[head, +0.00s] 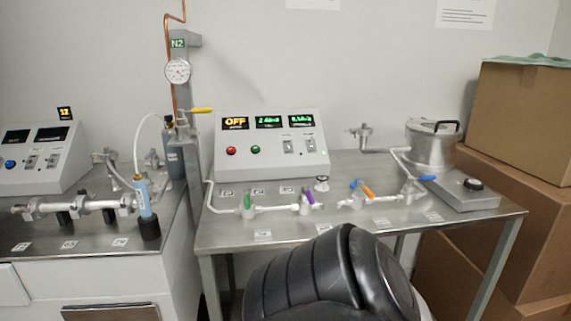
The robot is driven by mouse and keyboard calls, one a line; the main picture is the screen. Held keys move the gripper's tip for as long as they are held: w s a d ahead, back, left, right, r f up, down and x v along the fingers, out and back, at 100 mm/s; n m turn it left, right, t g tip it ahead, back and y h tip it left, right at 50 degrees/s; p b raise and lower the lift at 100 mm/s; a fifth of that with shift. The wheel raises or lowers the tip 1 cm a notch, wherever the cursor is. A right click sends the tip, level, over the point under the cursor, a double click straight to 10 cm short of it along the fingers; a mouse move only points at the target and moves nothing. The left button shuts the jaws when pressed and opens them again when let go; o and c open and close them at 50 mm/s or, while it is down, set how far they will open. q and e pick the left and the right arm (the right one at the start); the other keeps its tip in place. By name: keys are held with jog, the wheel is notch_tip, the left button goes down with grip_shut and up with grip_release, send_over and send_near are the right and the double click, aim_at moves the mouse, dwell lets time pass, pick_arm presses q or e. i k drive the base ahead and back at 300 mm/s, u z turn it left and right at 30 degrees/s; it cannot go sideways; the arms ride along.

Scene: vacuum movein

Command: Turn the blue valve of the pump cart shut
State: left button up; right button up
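Two blue parts show on the pipework of the steel-topped table (285,226). One is a blue lever (427,178) pointing right, on a fitting just in front of the metal chamber. The other is a smaller blue piece (354,184) beside an orange handle. I cannot tell which of them is the blue valve of the pump cart, or whether either is open or shut. Green (247,202), purple (309,198) and orange (368,191) handles stand along the same line.
A control box (271,143) reads OFF at the table's back. A lidded metal chamber (430,149) stands at the right. Cardboard boxes (525,120) are stacked beside the table. A left bench (35,245) carries piping and a blue-sleeved tube (143,197). The table's middle front edge is hidden.

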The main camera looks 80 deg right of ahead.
aim_at(409, 182)
jog(key=z, duration=3.45)
